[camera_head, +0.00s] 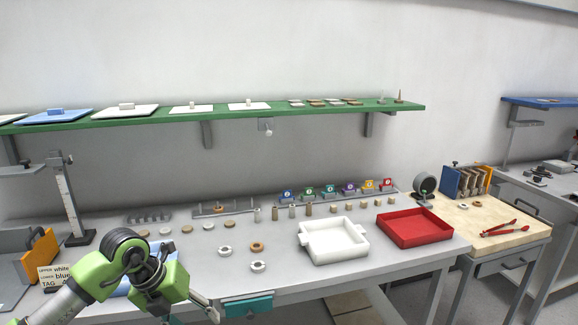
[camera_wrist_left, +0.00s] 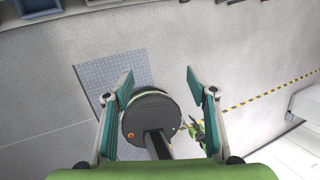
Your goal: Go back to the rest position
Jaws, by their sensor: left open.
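My left arm enters the head view from the lower left, green and grey, in front of the workbench (camera_head: 200,270). My left gripper (camera_wrist_left: 159,84) is open and empty in the left wrist view, its two teal-padded fingers spread wide. Between and beyond the fingers the wrist view shows grey floor and a dark round part that seems to be my own body. In the head view the gripper is low, at the bench's front edge, and partly cut off by the bottom of the picture.
On the bench are a white tray (camera_head: 325,255), a red tray (camera_head: 408,240) and several small rings and cylinders. A green shelf (camera_head: 215,116) runs above. A wooden-topped table (camera_head: 478,222) with red tongs (camera_head: 512,227) stands right. The wrist view shows yellow-black floor tape (camera_wrist_left: 270,92).

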